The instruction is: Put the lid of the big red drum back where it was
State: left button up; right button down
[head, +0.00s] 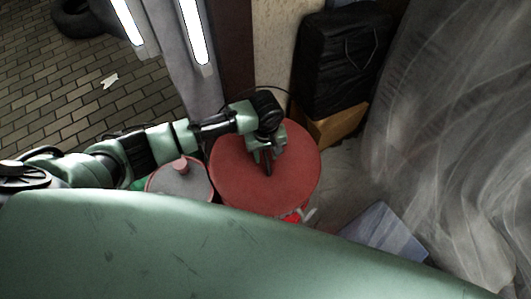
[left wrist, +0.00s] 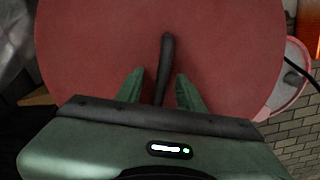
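The round red lid (head: 235,170) sits over the big red drum, whose side (head: 291,217) shows only a little below the lid's front edge. The lid fills most of the left wrist view (left wrist: 90,40). Its dark bar handle (left wrist: 167,60) stands up near the middle. My left gripper (head: 267,165) is over the lid, pointing down. In the left wrist view its two green fingers (left wrist: 160,88) are apart, one on each side of the handle, with gaps visible. Whether the lid is fully seated I cannot tell. My right gripper is not in view.
A smaller drum with a grey top (head: 165,180) and red cap stands left of the big drum. A black wrapped case (head: 340,62) on a cardboard box (head: 338,127) is behind right. Clear plastic sheeting (head: 450,130) hangs at the right. A blue-grey panel (head: 382,232) lies in front right.

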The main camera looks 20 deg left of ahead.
aim_at(266, 154)
pick_arm(q)
jog(key=shift+s+f, duration=0.1)
notch_tip(266, 154, up, 8)
jog(key=shift+p, duration=0.45)
